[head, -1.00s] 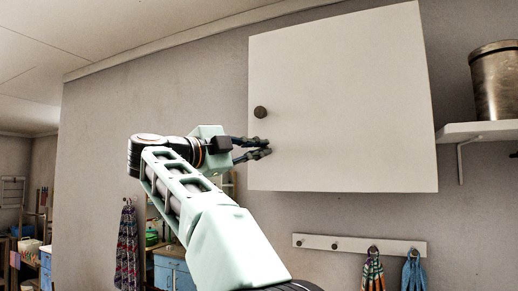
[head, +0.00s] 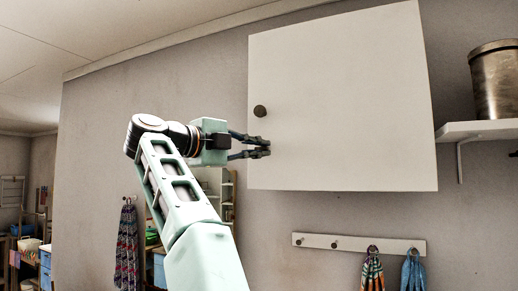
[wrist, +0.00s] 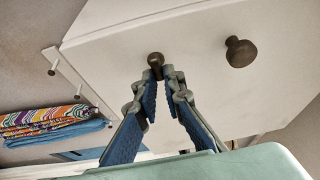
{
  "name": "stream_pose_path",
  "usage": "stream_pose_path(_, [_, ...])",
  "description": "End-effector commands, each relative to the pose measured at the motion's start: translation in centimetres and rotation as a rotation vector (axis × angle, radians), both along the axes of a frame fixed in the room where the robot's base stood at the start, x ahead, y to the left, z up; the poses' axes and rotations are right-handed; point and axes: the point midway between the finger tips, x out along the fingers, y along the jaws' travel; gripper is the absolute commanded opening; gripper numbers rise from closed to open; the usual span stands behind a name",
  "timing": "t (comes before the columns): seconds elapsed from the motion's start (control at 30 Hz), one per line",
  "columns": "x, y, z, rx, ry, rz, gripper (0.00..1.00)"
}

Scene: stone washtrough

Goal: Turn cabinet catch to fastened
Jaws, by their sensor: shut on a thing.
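The white cabinet (head: 345,90) hangs on the wall with its door closed. A large round brown knob (head: 260,111) sits near the door's left edge; it is at the upper right in the wrist view (wrist: 240,52). The cabinet catch (wrist: 155,60) is a small dark brown piece at the door's edge, below the knob. My gripper (head: 264,147) is at the door's left edge, and its fingertips (wrist: 160,72) are closed around the catch. The fingers largely hide the catch in the head view, and I cannot tell which way it is turned.
A shelf (head: 485,130) with a metal canister (head: 499,85) is right of the cabinet. A hook rail (head: 350,243) with hanging cloths (head: 372,275) is below it. The wall left of the cabinet is mostly bare.

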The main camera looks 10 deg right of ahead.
Motion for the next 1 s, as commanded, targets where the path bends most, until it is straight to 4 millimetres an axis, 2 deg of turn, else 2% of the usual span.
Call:
stream_pose_path(0.63, [0.05,0.02,-0.06,0.013,-0.007,0.001,0.0])
stream_pose_path(0.67, [0.05,0.02,-0.06,0.013,-0.007,0.001,0.11])
stream_pose_path(0.8, [0.04,0.01,-0.05,0.013,-0.007,0.001,0.26])
stream_pose_path(1.0, [0.02,0.01,-0.03,0.012,-0.008,0.0,0.26])
